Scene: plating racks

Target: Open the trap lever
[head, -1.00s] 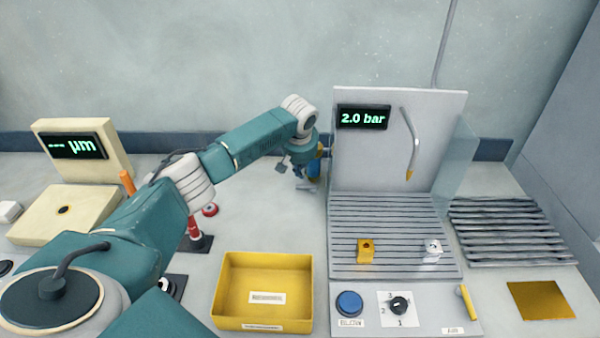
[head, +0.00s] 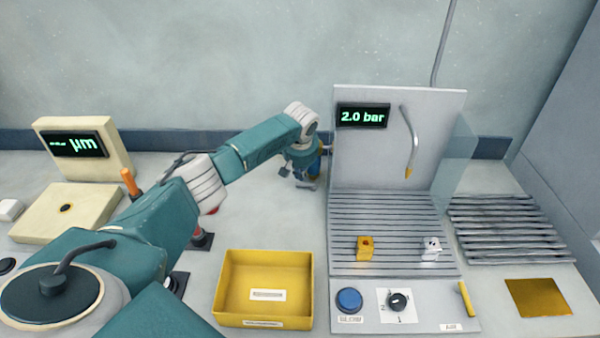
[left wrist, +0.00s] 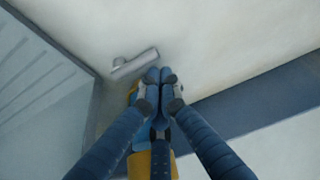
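A blue body with yellow parts (head: 316,166) stands low beside the left edge of the grey panel, partly hidden by my left arm. Yellow parts (left wrist: 133,93) also show behind my fingers in the left wrist view. A short grey metal piece (left wrist: 135,63) lies just past my fingertips. I cannot make out which part is the trap lever. My left gripper (head: 300,172) is at the blue and yellow body. In the left wrist view its blue fingertips (left wrist: 160,76) are together, with nothing visible between them. My right gripper is not in view.
In front are a slatted rack (head: 350,210), a control strip with a blue button (head: 349,300), and a yellow tray (head: 312,290). A gauge (head: 40,130) is left.

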